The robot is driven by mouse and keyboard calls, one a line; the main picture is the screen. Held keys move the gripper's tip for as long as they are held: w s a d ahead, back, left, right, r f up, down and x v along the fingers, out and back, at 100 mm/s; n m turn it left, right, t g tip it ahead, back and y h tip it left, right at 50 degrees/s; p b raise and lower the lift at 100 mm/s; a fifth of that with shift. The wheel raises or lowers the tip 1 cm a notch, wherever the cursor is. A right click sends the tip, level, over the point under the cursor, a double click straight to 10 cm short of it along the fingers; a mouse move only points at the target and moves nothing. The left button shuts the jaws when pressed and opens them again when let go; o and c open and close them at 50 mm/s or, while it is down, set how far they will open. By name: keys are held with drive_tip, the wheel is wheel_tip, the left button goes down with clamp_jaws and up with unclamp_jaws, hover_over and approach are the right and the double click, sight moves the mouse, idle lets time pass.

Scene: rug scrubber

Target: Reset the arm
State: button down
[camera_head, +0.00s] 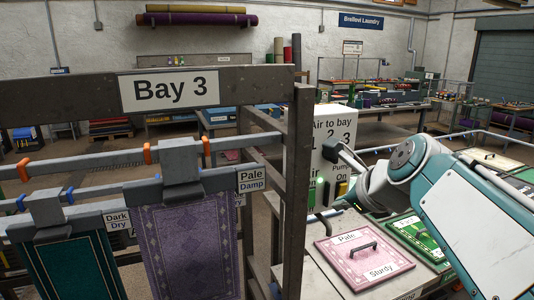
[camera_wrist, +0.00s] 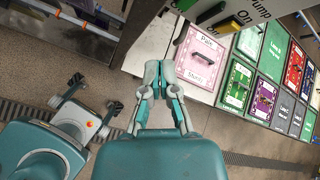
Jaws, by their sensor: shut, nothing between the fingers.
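My gripper (camera_wrist: 158,68) is in the middle of the wrist view, its pale grey fingertips together and empty. The fingertips cannot be made out in that view. A pink "Pale Sturdy" panel (camera_head: 362,256) with a black handle lies below and left of the arm; it also shows in the wrist view (camera_wrist: 203,58), right of my gripper.
The Bay 3 frame (camera_head: 297,190) stands at left, with a teal rug (camera_head: 70,265) and a purple rug (camera_head: 190,245) hanging from clamps. A green panel (camera_head: 415,235) and several other coloured panels lie right of the pink one.

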drive_tip(key=s+f+n+g+h, duration=0.1)
drive_tip(key=s+f+n+g, duration=0.1)
drive_tip(key=s+f+n, duration=0.6)
drive_tip(key=s+a+f+n+g+h, duration=0.1)
drive_tip(key=s+f+n, duration=0.7)
drive_tip(key=n, duration=0.9)
drive_tip(key=shift+s+a+n+g+h, duration=0.15)
drive_tip(key=shift+s+n+g+h, duration=0.3)
drive_tip(key=shift+s, duration=0.55)
drive_tip(key=shift+a, duration=0.1)
